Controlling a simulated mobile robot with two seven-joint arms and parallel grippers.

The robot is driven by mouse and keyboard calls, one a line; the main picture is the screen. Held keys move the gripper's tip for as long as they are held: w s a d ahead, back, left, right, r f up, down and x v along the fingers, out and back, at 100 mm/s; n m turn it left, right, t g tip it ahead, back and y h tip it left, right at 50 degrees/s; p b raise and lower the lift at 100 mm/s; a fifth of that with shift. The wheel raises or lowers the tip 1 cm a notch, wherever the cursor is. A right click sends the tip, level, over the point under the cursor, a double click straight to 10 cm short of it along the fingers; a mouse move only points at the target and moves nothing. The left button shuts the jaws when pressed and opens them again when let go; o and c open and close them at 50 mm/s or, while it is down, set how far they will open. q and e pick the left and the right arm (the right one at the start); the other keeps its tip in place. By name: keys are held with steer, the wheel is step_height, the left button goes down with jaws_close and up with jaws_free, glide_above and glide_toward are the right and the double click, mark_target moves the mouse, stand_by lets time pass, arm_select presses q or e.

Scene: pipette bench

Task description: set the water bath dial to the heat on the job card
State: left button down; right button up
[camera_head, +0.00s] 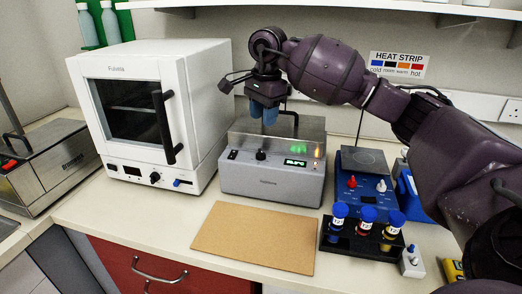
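The water bath (270,185) is a grey metal box with a clear lid in the middle of the counter. Its front has a black dial (261,155), a small switch to the left and a lit green display (295,163) whose digits are too small to read. My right gripper (264,115) points down over the bath, above the dial and apart from it. Its blue fingertips sit close together, and I cannot tell whether they are parted. A heat strip sign (398,65) on the wall runs from cold to hot in colours. I cannot make out a job card. My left gripper is out of view.
A white oven (205,120) stands left of the bath. A tan board (255,238) lies in front. To the right are a blue hotplate stirrer (350,185) and a black rack (330,245) with several capped tubes. My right arm spans the right side.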

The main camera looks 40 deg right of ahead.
mark_target(261, 151)
steer(key=shift+n, duration=0.9)
steer(key=f, duration=1.1)
steer(key=shift+w+a, duration=0.1)
steer(key=shift+w, duration=0.3)
steer(key=c, duration=0.6)
